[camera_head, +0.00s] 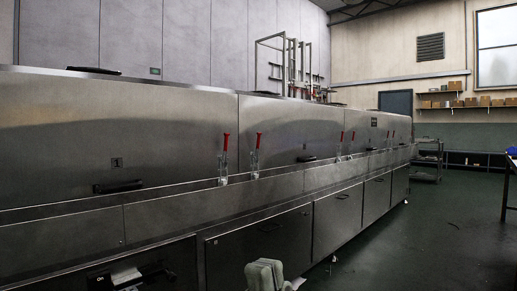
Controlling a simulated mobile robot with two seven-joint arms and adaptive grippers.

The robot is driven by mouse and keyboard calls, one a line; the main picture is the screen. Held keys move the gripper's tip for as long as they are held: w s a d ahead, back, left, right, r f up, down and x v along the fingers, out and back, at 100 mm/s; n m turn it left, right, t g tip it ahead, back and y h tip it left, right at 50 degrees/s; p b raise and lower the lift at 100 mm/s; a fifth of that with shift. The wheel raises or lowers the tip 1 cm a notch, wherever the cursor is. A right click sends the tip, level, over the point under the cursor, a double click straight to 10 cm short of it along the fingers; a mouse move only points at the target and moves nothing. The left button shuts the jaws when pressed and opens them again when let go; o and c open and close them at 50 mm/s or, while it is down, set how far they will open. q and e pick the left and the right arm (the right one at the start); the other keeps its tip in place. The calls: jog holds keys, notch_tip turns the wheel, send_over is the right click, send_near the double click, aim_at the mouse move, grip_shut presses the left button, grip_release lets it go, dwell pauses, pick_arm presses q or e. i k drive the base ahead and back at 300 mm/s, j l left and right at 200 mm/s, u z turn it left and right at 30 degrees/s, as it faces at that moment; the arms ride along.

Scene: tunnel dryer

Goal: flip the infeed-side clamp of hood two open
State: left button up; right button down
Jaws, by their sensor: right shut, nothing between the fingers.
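Hood two (290,125) is the steel cover in the middle of the long dryer, with its lid down. At its left end, the side by hood one, stands a clamp (256,160) with a red handle pointing up, tilted slightly right. My right gripper (264,272) shows as a pale, blocky shape at the bottom edge, low in front of the dryer and well below the clamp. It is shut, empty and partly cut off by the frame. I do not see my left gripper.
Hood one (160,130) is at the left, with a similar red-handled clamp (224,160) close beside hood two's. More clamps (341,150) stand further along. A ledge and cabinet doors (270,240) lie below. The floor (420,240) at right is open, with a table (508,180) at the edge.

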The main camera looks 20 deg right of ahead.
aim_at(256, 154)
jog(key=i+j, duration=0.1)
jog(key=i, duration=0.55)
jog(key=i+j+z, duration=0.1)
jog(key=i, duration=0.6)
